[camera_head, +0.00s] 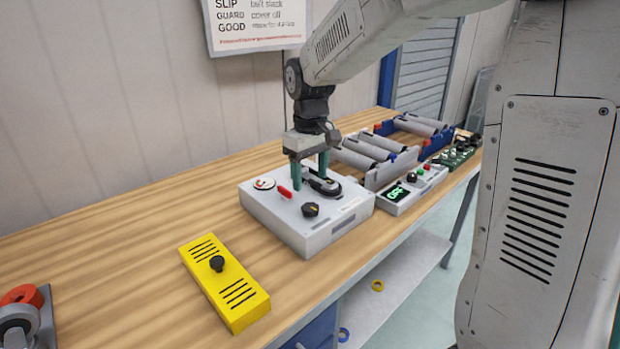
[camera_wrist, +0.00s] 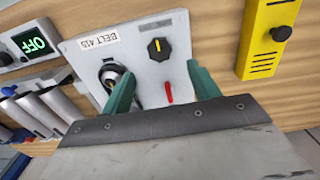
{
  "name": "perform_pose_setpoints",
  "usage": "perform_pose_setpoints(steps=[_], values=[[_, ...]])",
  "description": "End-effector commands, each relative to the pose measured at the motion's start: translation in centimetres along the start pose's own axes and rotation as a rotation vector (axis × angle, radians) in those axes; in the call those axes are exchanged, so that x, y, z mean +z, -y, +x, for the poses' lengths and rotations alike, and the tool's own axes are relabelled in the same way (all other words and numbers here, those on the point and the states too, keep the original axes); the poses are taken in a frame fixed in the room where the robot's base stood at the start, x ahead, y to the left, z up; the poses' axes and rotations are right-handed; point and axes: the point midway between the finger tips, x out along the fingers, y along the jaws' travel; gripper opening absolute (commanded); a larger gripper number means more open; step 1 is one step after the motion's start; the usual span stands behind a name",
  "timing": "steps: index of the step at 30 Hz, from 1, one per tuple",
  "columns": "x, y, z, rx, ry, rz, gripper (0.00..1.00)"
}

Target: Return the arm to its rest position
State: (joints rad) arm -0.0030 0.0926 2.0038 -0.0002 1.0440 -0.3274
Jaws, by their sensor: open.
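My gripper (camera_head: 309,170) is open, with its two green fingers pointing down just over the grey belt box (camera_head: 335,226). In the wrist view my gripper (camera_wrist: 165,90) shows its fingers apart with nothing held between them. The box's label reads "BELT 415" in the wrist view. I cannot tell whether the fingertips touch the box.
A yellow cover (camera_head: 226,283) with a black knob lies on the wooden bench (camera_head: 120,255). A control box (camera_head: 412,190) with a green "OFF" display and grey rollers (camera_head: 365,152) stand right of the belt box. A sign (camera_head: 255,25) hangs on the wall behind.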

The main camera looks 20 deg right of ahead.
Motion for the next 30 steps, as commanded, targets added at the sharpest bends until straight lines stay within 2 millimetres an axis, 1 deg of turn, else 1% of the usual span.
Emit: perform_pose_setpoints(steps=[11, 13, 14, 16, 20, 21, 23, 24, 30], values=[[0.1, 0.0, 0.0, -0.002, 0.005, 0.023, 0.61], [1.2, 0.4, 0.8, -0.012, 0.041, 0.057, 0.61], [2.0, 0.7, 1.1, -0.017, 0.058, 0.072, 0.61], [4.5, 1.5, 0.9, -0.022, 0.081, 0.114, 0.61], [9.3, 3.1, -0.5, -0.022, 0.095, 0.18, 0.61], [10.8, 3.6, -0.9, -0.021, 0.096, 0.199, 0.61], [13.2, 4.4, -1.4, -0.018, 0.092, 0.226, 0.61], [14.8, 4.9, -1.8, -0.016, 0.086, 0.244, 0.61], [22.1, 7.4, -2.8, -0.004, 0.038, 0.314, 0.61]])
